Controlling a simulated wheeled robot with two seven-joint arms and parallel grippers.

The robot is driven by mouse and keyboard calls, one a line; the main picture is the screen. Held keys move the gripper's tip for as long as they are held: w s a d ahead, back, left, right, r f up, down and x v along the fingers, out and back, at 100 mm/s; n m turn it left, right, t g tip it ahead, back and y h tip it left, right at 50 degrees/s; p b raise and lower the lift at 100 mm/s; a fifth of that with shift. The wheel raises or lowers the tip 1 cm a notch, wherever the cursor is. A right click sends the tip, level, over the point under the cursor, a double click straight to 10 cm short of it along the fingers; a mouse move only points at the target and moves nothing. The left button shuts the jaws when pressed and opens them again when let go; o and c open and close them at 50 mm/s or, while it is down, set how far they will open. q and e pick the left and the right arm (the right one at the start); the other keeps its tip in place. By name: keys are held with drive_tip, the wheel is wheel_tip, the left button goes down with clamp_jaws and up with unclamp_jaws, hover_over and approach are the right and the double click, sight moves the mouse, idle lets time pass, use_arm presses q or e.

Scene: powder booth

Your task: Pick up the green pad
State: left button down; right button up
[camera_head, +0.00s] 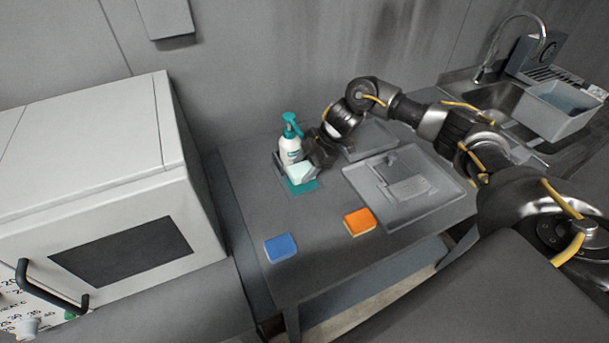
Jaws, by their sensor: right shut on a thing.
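The green pad (302,187) is a flat teal piece at the back left of the grey table, in front of a white spray bottle (290,150) with a teal head. My right gripper (306,170) reaches down over it from the right and is shut on the pad. A pale block shape sits at the fingertips just above the teal surface; I cannot tell whether it is part of the pad or of the gripper. The fingers hide part of the pad, and any gap under it is too small to tell. My left gripper is out of view.
A blue pad (280,248) and an orange pad (359,221) lie on the table nearer the front. A grey tray (375,192) is to the right. A white cabinet (95,150) stands left; a sink (490,103) is at the back right. The table's front middle is clear.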

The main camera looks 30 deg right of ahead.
drive_tip(key=s+a+r+b, duration=0.3)
drive_tip(key=s+r, duration=0.7)
drive_tip(key=s, duration=0.3)
drive_tip(key=shift+s, duration=0.35)
